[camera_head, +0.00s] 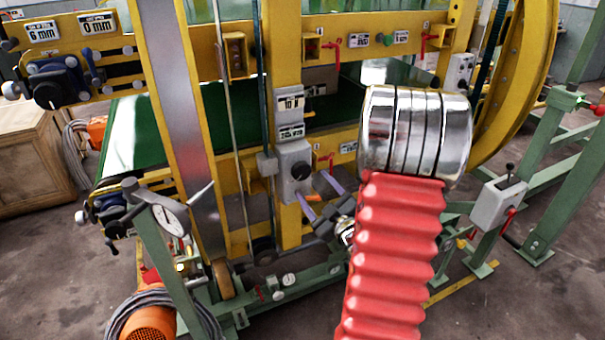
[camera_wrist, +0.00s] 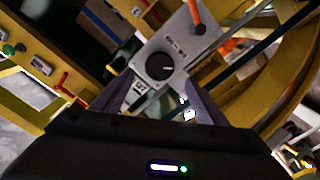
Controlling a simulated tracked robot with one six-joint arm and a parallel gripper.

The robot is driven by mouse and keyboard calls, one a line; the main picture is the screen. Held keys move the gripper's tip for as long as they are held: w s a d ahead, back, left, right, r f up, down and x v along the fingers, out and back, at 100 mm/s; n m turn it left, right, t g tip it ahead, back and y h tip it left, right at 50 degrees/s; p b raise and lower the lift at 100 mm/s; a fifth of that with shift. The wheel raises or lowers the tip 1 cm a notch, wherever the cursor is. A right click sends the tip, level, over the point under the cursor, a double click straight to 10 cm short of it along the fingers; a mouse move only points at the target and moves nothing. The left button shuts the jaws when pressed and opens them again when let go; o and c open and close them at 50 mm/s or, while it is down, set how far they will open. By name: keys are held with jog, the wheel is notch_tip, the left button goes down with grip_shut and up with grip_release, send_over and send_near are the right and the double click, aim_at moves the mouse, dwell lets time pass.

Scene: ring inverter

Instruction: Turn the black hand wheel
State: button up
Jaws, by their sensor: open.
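A round black knob, the likely black hand wheel (camera_head: 300,170), sits on the front of a grey box (camera_head: 294,150) on a yellow upright. In the wrist view the knob (camera_wrist: 160,66) shows near the top centre, with a pale pointer mark on it. My gripper (camera_head: 311,184) is open just below and right of the knob in the head view, with two bluish fingers pointing at the box. In the wrist view my gripper (camera_wrist: 160,88) has its fingers spread, and the knob lies beyond and between them. Nothing is held. The exact gap is hard to tell.
Another black wheel (camera_head: 47,92) is at the upper left of the yellow frame. A red lever (camera_head: 326,160) sticks out right of the grey box. An orange-tipped lever (camera_wrist: 193,15) shows on the box. A green rail (camera_head: 300,285) runs low in front.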

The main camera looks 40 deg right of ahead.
aim_at(302, 174)
jog(key=x, duration=0.9)
jog(key=shift+c, duration=0.3)
jog(key=shift+f, duration=0.1)
jog(key=c, duration=1)
jog(key=m, duration=0.3)
jog(key=shift+a, duration=0.1)
jog(key=shift+f+m, duration=0.1)
jog(key=shift+m, duration=2)
